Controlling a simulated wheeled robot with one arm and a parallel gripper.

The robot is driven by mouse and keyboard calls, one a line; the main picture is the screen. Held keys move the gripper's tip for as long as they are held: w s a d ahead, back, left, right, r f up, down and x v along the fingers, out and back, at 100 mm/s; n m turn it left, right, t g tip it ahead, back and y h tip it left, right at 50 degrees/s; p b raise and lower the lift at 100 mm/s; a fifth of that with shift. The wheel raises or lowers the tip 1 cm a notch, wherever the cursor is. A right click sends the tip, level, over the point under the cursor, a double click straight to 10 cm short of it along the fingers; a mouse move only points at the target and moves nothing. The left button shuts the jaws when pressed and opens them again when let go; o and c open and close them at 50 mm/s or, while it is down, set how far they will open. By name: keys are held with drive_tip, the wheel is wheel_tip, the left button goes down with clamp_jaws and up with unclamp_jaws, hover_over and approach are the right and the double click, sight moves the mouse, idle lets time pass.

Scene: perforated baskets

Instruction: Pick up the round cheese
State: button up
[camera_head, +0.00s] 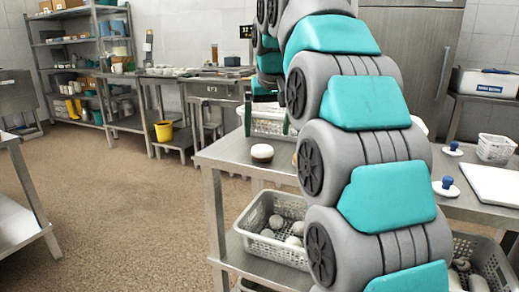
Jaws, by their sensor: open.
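My arm hides much of the table's middle and part of the basket. I see nothing held between the fingers.
A perforated basket (246,244) with several round pale pieces stands on the lower shelf; another basket (490,262) is at the right. Blue-handled stamps (446,187), a white board (492,185) and a small basket (496,148) occupy the table's right. Open floor lies left.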

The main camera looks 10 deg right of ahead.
sight(262, 148)
drive_tip(key=shift+x, duration=0.75)
drive_tip(key=shift+a+p+x, duration=0.15)
drive_tip(key=shift+p+x, duration=0.05)
drive_tip(key=shift+x, duration=1.2)
drive_tip(key=shift+a+p+x, duration=0.15)
drive_tip(key=shift+p+x, duration=0.05)
drive_tip(key=shift+x, duration=1.15)
drive_tip(key=c, duration=1.4)
